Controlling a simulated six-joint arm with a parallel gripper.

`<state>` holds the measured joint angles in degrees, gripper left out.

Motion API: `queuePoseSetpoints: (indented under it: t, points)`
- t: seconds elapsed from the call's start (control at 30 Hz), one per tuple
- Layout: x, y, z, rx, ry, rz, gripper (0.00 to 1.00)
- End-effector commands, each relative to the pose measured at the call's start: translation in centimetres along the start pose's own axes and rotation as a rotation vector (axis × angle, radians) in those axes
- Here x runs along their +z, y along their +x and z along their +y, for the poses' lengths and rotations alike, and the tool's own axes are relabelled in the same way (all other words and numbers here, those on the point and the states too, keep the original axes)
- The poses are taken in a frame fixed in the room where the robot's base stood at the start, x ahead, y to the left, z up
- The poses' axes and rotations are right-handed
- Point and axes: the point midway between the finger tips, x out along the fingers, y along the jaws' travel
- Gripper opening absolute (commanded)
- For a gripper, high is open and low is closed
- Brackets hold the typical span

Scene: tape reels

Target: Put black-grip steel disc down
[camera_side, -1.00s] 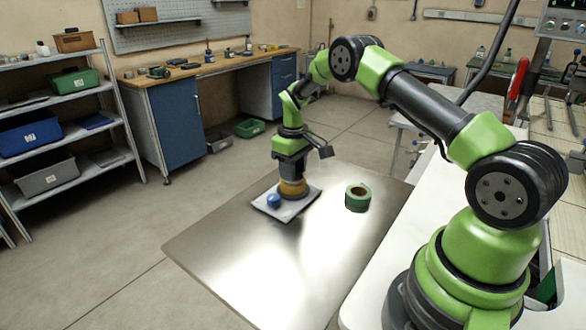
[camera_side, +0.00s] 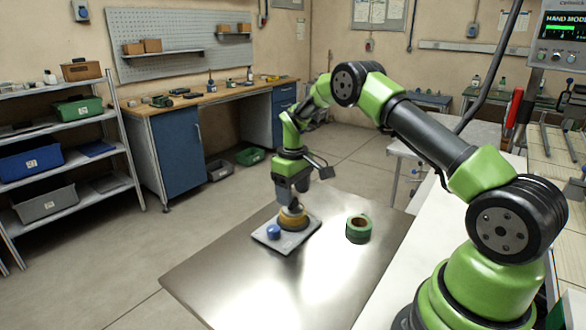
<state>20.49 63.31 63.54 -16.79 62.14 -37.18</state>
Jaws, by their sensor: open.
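A yellow-brown tape reel (camera_side: 293,221) sits on a flat grey plate (camera_side: 289,243). A blue knob (camera_side: 273,231) stands on the plate's left part, beside the reel. My gripper (camera_side: 291,200) points down just above the reel, with its jaws open. A small dark shape shows at the top of the reel between the fingers; it may be the disc's black grip, but the steel disc itself is too small and hidden to make out clearly. A green tape reel (camera_side: 358,229) stands apart on the metal table, to the right of the plate.
The metal table (camera_side: 262,285) is bare in front of the plate. A white worktop (camera_side: 400,262) borders it on the right. Shelves with bins (camera_side: 60,150) and a blue-cabinet workbench (camera_side: 165,150) stand farther back on the left.

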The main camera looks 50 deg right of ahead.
Motion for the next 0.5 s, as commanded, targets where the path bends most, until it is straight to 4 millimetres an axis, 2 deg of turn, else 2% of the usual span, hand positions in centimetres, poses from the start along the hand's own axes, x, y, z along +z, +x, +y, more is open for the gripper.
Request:
queuePoseSetpoints:
  t: [0.1, 0.3, 0.5]
  points:
    - [-0.1, -2.9, 0.0, 0.003, -0.001, 0.006, 0.61]
    - [-0.1, -7.0, 0.0, 0.001, 0.001, 0.004, 0.61]
    - [-0.1, -9.3, 0.0, 0.001, -0.001, 0.003, 0.61]
